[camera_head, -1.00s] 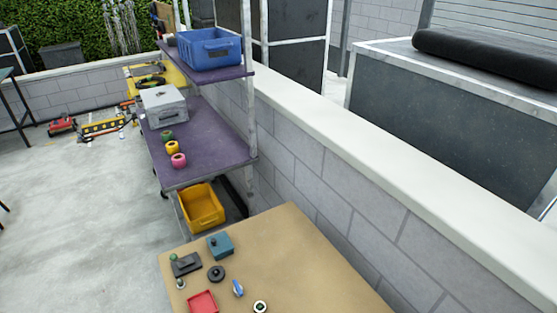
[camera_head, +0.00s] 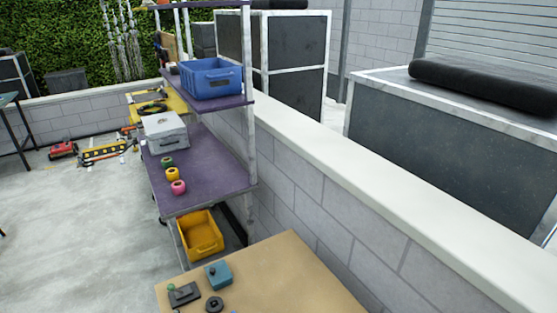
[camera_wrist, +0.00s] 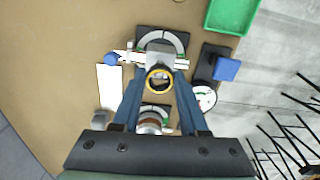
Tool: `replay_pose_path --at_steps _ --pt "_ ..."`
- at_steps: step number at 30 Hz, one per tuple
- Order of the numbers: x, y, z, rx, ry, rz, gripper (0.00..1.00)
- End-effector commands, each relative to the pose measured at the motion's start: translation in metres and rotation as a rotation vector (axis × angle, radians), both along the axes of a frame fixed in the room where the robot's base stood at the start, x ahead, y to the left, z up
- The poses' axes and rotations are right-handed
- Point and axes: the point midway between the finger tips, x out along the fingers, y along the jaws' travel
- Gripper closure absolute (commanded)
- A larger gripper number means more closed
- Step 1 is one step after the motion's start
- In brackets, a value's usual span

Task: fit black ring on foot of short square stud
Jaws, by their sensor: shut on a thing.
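My gripper (camera_wrist: 160,80) appears in the wrist view, its two blue-grey fingers reaching up the picture. The ring hangs over the tan bench, in front of a black base with a grey arc (camera_wrist: 163,37). I cannot make out which thing is the short square stud; a blue square block (camera_wrist: 227,69) stands to the right on a dark base. The gripper is not in the head view.
A round dial (camera_wrist: 203,97) lies right of the gripper, and a second arc-marked piece (camera_wrist: 154,112) sits between the fingers. A white plate (camera_wrist: 108,86) lies left, a green tray (camera_wrist: 233,14) far right. The head view shows a bench (camera_head: 285,275) beside a purple shelf (camera_head: 210,165).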

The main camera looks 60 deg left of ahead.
Motion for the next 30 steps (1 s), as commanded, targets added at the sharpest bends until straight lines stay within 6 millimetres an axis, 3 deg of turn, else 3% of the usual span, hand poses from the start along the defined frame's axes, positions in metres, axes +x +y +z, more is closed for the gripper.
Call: replay_pose_path --at_steps 14,30 --pt "0.000 0.000 -0.015 0.000 0.000 0.000 1.00" --pt "0.000 0.000 -0.016 0.000 0.000 0.000 1.00"
